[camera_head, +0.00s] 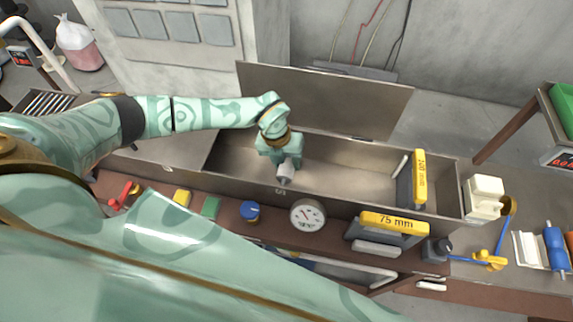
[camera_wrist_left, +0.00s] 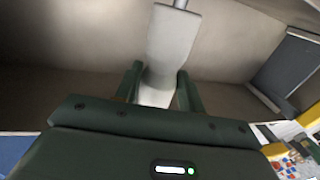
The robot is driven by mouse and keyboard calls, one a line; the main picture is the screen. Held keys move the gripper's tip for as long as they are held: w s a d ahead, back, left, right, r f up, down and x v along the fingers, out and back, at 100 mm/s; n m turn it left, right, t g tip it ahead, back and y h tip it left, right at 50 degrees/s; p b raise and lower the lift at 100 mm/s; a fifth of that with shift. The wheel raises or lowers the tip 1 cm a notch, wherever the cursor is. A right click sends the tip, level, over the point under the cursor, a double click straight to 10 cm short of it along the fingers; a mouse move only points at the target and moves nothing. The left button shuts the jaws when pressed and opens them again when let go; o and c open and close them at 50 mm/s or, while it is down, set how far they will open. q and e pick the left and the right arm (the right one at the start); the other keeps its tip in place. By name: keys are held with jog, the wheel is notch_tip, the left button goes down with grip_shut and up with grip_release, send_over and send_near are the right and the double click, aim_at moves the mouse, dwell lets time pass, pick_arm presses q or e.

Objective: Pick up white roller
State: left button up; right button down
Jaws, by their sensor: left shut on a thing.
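The white roller (camera_head: 285,174) is a small pale cylinder that shows just below my left gripper (camera_head: 280,161) in the head view, inside the long metal trough. In the left wrist view, the roller (camera_wrist_left: 173,40) stretches away between the two dark fingers of the left gripper (camera_wrist_left: 157,75), with a thin metal pin at its far end. The left gripper is shut on the roller's near part. Whether the roller touches the trough floor is hard to tell. My right gripper is not in view.
The metal trough (camera_head: 335,180) has a raised lid (camera_head: 325,100) behind it. A yellow-topped gauge block (camera_head: 418,180) stands inside at right. A 75 mm block (camera_head: 393,223), a round dial (camera_head: 307,215) and a blue-topped pot (camera_head: 250,211) sit along the front. The trough's middle is clear.

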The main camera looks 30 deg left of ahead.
pick_arm(q)
notch_tip(320, 180, up, 8)
jog(key=shift+r, duration=0.1)
jog(key=s+d+b, duration=0.1)
jog(key=s+d, duration=0.1)
jog(key=s, duration=0.7)
jog(key=s+d+b, duration=0.1)
jog(key=s+d, duration=0.2)
jog(key=s, duration=0.7)
jog(key=shift+r, duration=0.15)
jog(key=shift+b, duration=0.3)
